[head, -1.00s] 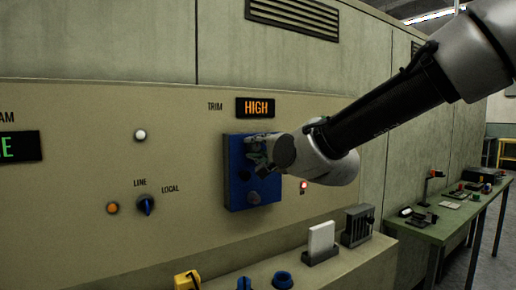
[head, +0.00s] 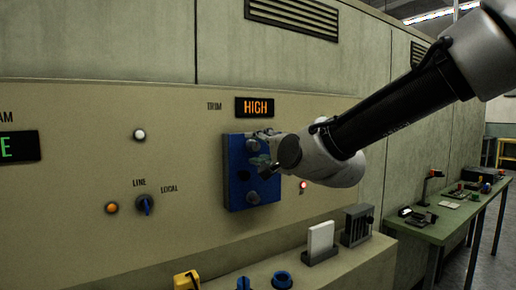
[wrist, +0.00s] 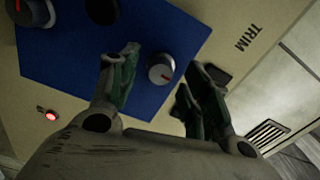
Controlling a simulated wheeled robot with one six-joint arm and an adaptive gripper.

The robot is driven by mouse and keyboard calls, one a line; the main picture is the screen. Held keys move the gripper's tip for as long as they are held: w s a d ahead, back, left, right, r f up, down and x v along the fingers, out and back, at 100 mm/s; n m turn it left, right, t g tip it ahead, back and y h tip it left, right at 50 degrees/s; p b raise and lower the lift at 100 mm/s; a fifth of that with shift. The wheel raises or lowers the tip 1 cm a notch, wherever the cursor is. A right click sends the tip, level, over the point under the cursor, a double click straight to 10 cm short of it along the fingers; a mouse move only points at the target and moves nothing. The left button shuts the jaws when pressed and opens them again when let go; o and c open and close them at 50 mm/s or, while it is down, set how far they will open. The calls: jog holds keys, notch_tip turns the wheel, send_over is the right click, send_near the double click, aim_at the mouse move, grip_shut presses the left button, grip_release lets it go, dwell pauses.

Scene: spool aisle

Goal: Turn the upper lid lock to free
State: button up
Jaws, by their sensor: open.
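A blue lid (head: 238,190) sits on the beige panel, below the orange HIGH display. Its upper lid lock, a round grey knob (wrist: 162,68) with a red mark, lies nearest the TRIM label in the wrist view. The lower lock knob (wrist: 35,12), also with a red mark, is at the lid's other end; it shows in the head view (head: 252,198) too. A dark round part (wrist: 102,10) lies between them. My gripper (wrist: 160,74) is open, with the upper knob between the lines of its fingers. Whether the fingers touch it, I cannot tell.
A red lamp (head: 303,185) glows right of the lid. A LINE/LOCAL selector (head: 145,205) and an orange lamp (head: 112,208) are to the left. Below, a ledge holds a white block (head: 321,238) and blue rings (head: 283,280). A green bench (head: 440,228) stands right.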

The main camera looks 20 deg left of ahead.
jog(key=v, duration=1)
jog(key=shift+s+d, duration=0.2)
jog(key=shift+d, duration=0.1)
